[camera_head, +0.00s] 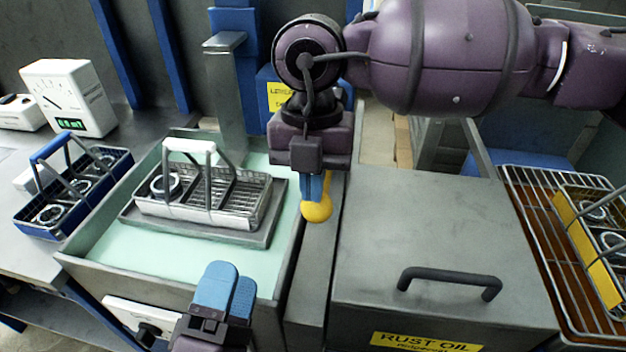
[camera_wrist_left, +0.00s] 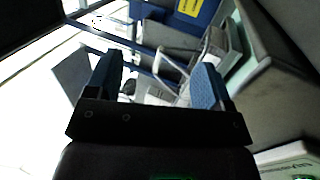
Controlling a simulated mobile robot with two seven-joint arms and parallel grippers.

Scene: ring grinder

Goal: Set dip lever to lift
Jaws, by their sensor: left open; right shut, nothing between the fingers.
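The dip lever's yellow knob (camera_head: 316,212) shows beside the right wall of the tank of pale green liquid. My right gripper (camera_head: 314,192) points down with shut blue fingers directly above the knob in the picture; I cannot tell whether they touch. The rest of the lever is hidden. My left gripper (camera_head: 229,290) is open and empty at the tank's front edge. It also shows in the left wrist view (camera_wrist_left: 155,84), with its blue fingers apart. A white-handled wire basket (camera_head: 210,203) with a ring sits on a grey platform (camera_head: 250,240) in the tank.
A closed rust oil box (camera_head: 430,230) with a black handle stands right of the lever. A blue-handled basket (camera_head: 72,200) of rings is on the left bench. A rack with a yellow-sided basket (camera_head: 585,250) is at right.

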